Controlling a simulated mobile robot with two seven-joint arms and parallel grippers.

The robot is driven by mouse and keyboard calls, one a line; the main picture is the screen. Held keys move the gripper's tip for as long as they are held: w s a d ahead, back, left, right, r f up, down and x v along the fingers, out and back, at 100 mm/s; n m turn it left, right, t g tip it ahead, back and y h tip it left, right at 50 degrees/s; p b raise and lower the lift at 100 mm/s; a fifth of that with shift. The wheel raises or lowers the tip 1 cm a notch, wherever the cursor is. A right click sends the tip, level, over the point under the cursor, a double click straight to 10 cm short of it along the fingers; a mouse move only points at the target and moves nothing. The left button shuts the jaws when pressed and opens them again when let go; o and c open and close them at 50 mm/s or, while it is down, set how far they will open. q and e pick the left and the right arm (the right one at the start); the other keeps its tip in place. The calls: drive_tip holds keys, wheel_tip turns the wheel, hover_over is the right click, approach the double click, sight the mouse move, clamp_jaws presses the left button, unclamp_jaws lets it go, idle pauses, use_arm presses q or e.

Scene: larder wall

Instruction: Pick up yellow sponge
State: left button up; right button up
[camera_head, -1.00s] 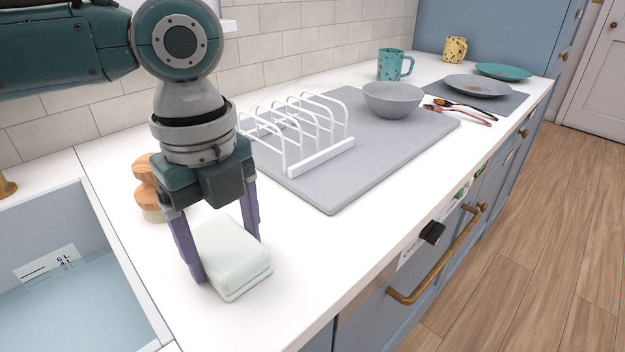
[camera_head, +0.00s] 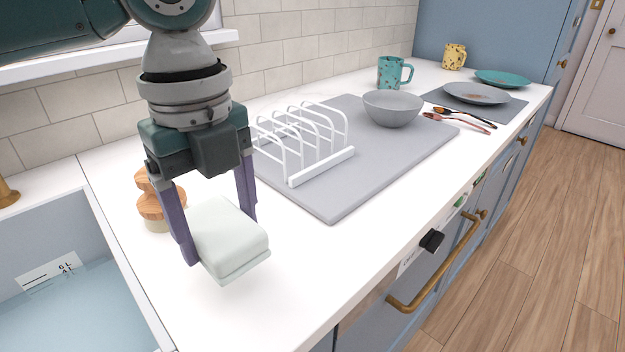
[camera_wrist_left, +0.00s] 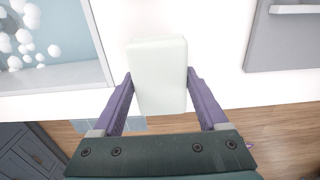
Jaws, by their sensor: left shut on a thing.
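The sponge (camera_head: 232,238) is a rounded block that looks pale whitish green here, not clearly yellow. My left gripper (camera_head: 222,243) points down with one purple finger on each side of the sponge and is shut on it. The sponge is held a little above the white counter, with a soft shadow under it. In the left wrist view the sponge (camera_wrist_left: 158,72) sits between the two fingers of the left gripper (camera_wrist_left: 160,80). My right gripper is not in view.
A sink (camera_head: 100,268) lies at left, with a wooden-handled brush (camera_head: 150,205) beside it. A white rack (camera_head: 320,167) and a grey bowl (camera_head: 392,107) stand on a grey board (camera_head: 345,205). Mugs and plates are farther back. The counter's front edge is free.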

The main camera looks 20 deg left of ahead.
sight(219, 221)
use_arm(q)
wheel_tip(219, 221, up, 16)
drive_tip(key=p, duration=0.2)
drive_tip(key=shift+f, duration=0.15)
drive_tip(key=o, duration=0.8)
drive_tip(key=c, duration=0.6)
drive_tip(key=shift+f, duration=0.1)
drive_tip(key=shift+c, duration=0.2)
